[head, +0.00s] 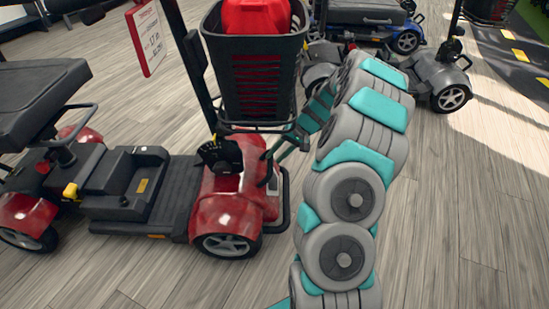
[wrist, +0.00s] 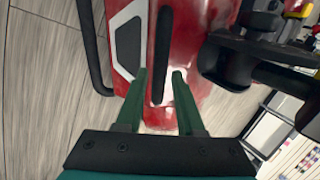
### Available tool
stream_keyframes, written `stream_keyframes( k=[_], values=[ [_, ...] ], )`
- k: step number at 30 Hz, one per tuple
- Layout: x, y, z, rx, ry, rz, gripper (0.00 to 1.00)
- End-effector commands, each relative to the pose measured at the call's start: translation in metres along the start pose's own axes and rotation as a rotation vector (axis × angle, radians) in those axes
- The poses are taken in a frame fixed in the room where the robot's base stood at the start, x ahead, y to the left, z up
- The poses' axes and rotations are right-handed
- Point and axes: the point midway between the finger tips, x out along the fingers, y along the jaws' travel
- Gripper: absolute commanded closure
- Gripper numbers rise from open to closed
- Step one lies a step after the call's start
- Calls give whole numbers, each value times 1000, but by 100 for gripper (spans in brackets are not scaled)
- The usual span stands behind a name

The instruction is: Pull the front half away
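The red mobility scooter stands on the wood-look floor in the head view. Its front half (head: 232,195) has red bodywork, a front wheel and a black basket (head: 255,75) with a red object (head: 257,18) in it. Its rear half (head: 35,205) with the black seat is at left, and the two halves look joined along the footboard. In the wrist view the front half's red body (wrist: 185,50) carries a dark upright bar (wrist: 162,55). My gripper (wrist: 159,78) is open, with one green finger on each side of the bar's lower end and gaps showing. In the head view my gripper (head: 283,146) is partly hidden.
A black bumper tube (wrist: 92,50) curves left of my gripper in the wrist view. A grey scooter (head: 435,75) and a blue scooter (head: 365,15) stand behind. A price sign (head: 150,38) hangs above the red scooter. Floor at the lower right (head: 460,210) is clear.

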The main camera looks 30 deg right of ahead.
Motion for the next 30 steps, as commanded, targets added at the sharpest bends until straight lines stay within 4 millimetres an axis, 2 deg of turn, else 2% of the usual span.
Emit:
stream_keyframes(
  k=[3, 11, 21, 30],
  values=[
    [11, 0, 1, -1, -3, 0, 63],
    [12, -1, 0, -1, -1, 0, 63],
    [12, 0, 0, 0, -1, 0, 100],
    [12, 0, 0, -1, 0, 0, 100]
  ],
)
